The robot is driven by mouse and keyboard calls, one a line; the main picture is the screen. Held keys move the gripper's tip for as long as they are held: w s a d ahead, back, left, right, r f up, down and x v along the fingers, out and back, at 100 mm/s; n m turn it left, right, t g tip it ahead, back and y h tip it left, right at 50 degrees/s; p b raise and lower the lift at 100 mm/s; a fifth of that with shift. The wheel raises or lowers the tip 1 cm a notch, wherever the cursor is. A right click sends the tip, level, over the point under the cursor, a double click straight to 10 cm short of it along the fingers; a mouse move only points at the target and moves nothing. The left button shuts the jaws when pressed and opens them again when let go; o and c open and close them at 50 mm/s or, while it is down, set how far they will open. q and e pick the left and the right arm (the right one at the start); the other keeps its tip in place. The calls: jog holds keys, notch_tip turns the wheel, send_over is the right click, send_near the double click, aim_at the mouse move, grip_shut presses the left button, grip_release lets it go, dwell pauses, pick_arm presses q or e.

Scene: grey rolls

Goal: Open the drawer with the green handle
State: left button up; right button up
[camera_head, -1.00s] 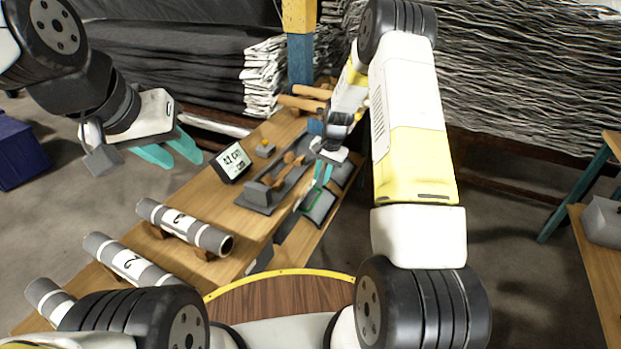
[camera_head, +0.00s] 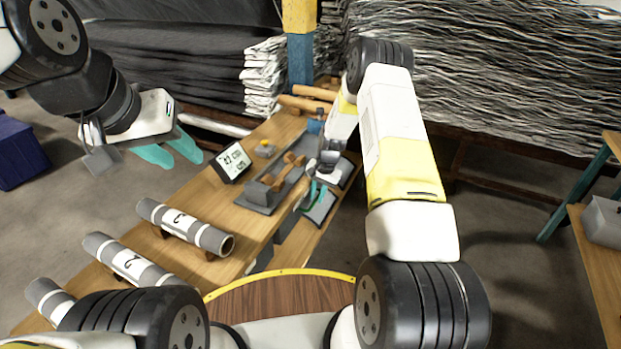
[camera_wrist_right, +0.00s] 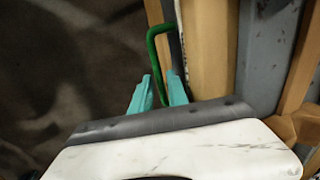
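The green handle (camera_wrist_right: 153,45) is a bent bar on the side of a drawer in the right wrist view. The drawer (camera_head: 321,208) shows as a grey front below the workbench's right edge in the head view, partly hidden by my right gripper. My right gripper (camera_head: 314,192) is at this drawer. In the wrist view its teal fingers (camera_wrist_right: 159,92) stand apart, with the handle's lower part between them. I cannot tell whether they touch it. My left gripper (camera_head: 171,150) is open and empty, left of the bench and away from the drawer.
The wooden bench (camera_head: 215,200) carries a small display (camera_head: 231,162), a grey tool tray (camera_head: 258,200) and labelled rolls (camera_head: 187,226). Open floor (camera_head: 500,240) lies to the right.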

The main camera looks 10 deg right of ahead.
grip_shut()
dwell(1.3)
